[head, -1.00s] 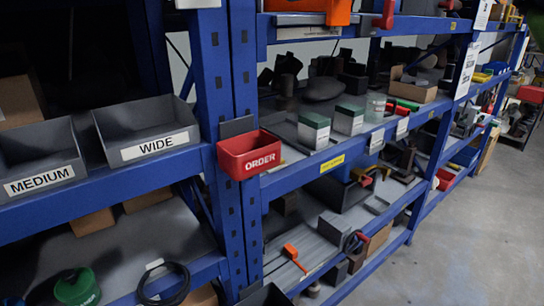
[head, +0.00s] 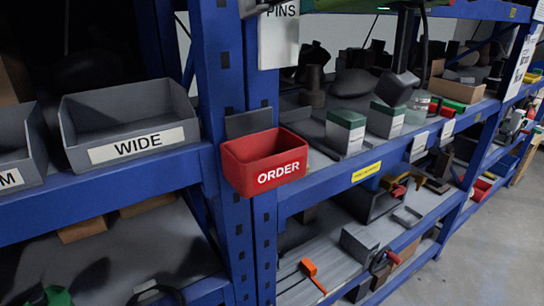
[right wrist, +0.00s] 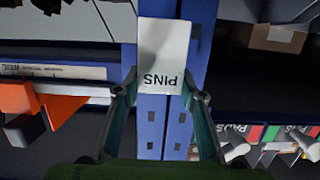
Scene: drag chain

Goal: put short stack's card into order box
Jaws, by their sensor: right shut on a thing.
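A white card (head: 279,38) marked PINS shows at the top of the head view, in front of the blue upright. It also shows in the right wrist view (right wrist: 164,50), upside down, between the fingers of my right gripper (right wrist: 164,94). That gripper is shut on the card; its tips are partly hard to make out. The red order box (head: 264,162) hangs on the front of the upright, below and slightly left of the card. My left gripper is not in view.
Grey bins, one marked WIDE (head: 130,122), stand on the left shelf. Several green-topped white boxes (head: 345,131) stand on the right shelf, with cards along its front edge. In the right wrist view, an orange object (right wrist: 58,108) lies left of the upright.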

